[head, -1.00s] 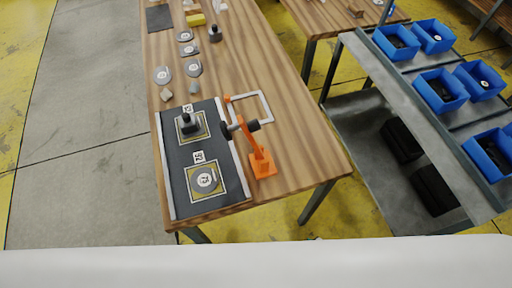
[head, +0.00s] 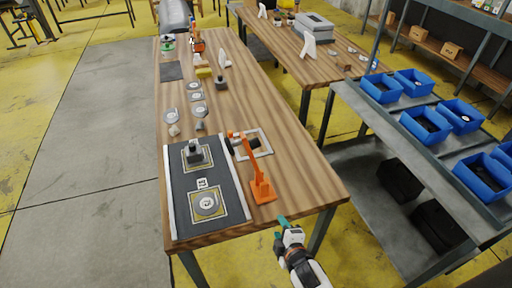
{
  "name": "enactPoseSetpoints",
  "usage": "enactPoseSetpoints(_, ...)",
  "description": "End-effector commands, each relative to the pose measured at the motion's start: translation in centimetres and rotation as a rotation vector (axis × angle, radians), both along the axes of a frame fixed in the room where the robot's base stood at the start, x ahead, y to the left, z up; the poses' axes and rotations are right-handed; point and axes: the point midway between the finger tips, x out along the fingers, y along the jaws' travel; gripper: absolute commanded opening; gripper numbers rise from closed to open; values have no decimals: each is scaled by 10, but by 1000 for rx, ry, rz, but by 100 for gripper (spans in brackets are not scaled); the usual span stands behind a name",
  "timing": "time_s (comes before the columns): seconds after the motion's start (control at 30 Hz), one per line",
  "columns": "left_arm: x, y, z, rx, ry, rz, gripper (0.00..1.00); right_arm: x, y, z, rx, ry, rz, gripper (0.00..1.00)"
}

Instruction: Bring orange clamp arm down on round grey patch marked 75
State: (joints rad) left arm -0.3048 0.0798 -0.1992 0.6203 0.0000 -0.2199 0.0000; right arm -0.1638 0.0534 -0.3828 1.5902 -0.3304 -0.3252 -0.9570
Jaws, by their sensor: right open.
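The round grey patch (head: 206,204) lies in the near yellow-framed square of the dark mat; its number is too small to read surely. The orange clamp (head: 262,188) stands on the wooden table to the right of the mat. Its arm is raised, leaning up and away from the patch, with black parts (head: 252,143) near the top. My right gripper (head: 281,222) has teal fingertips and is open and empty. It is beyond the table's near right edge, below the clamp in the picture and apart from it. My left gripper is out of view.
A dark grey weight-like object (head: 194,152) stands on the mat's far square. A pale frame (head: 266,146) is behind the clamp. Several grey discs and small blocks lie farther up the table. A grey rack (head: 410,143) with blue bins stands to the right.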

Motion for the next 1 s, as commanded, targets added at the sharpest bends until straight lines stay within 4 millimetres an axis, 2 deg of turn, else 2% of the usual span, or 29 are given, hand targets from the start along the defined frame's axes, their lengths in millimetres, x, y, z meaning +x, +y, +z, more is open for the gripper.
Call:
enactPoseSetpoints(0.17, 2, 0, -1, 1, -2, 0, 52, 17, 14, 55, -80, -145, 62, 48)
enactPoseSetpoints(0.3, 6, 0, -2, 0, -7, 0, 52, 26, 25, 111, -169, -294, 109, 48)
enactPoseSetpoints(0.4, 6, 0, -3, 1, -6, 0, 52, 29, 32, 156, -243, -410, 134, 48)
enactPoseSetpoints(0.53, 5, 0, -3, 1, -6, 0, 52, 28, 37, 204, -327, -535, 152, 48)
enactPoseSetpoints(0.63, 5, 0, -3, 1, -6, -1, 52, 29, 39, 220, -359, -579, 155, 48)
enactPoseSetpoints(0.77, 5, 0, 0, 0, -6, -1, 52, 40, 43, 223, -366, -583, 155, 48)
enactPoseSetpoints(1.0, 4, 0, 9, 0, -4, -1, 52, 85, 58, 224, -363, -582, 155, 48)
